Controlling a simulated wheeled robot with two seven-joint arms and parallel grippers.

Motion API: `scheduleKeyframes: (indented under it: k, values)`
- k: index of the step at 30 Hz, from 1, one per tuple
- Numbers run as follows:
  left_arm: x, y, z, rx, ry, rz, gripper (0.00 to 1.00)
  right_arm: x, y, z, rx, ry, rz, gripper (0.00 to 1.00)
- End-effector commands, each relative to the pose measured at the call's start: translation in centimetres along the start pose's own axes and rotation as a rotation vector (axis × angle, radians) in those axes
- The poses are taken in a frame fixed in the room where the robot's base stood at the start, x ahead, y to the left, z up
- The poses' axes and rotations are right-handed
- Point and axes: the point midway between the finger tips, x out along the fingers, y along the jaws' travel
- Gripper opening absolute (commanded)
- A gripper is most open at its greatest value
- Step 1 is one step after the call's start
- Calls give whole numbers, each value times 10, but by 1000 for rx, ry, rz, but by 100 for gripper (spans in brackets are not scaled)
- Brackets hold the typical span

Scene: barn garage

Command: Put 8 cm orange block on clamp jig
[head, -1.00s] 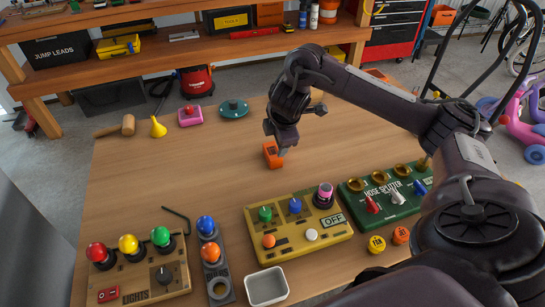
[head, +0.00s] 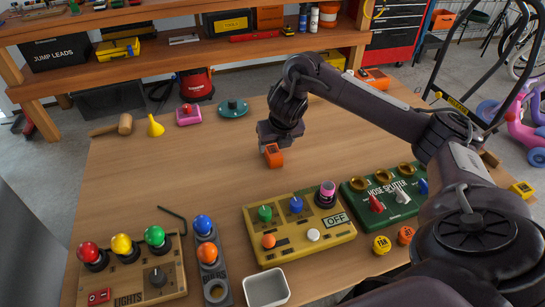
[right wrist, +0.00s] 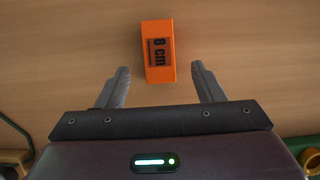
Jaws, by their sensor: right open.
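The orange block (head: 274,157), labelled "8 cm", stands on the bare wooden table just in front of my right gripper (head: 272,146). In the right wrist view the block (right wrist: 157,52) lies ahead of the open fingers, centred between their lines, with its label readable. The right gripper (right wrist: 158,82) is open, and nothing is between its fingers. I cannot pick out the clamp jig for certain in either view. My left gripper is not in view.
The table (head: 150,180) is clear around the block. Nearer stand a yellow switch box (head: 298,230), a green hose splitter board (head: 385,196) and a lights panel (head: 135,275).

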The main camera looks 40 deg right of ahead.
Motion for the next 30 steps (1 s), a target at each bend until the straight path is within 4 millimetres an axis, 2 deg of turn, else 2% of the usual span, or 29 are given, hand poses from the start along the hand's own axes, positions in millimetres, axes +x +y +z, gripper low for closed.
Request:
scheduleKeyframes:
  k: [1,5,12,20,23,30]
  values:
    - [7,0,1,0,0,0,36,10,1,-3,2,2,2,62]
    - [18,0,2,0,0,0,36,28,1,-5,4,5,2,62]
    - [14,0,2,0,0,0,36,54,1,-3,4,2,0,62]
    - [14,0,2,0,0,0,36,57,1,-3,3,0,0,62]
    - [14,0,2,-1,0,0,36,57,1,-3,3,0,0,51]
    - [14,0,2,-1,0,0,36,57,1,-3,3,0,0,20]
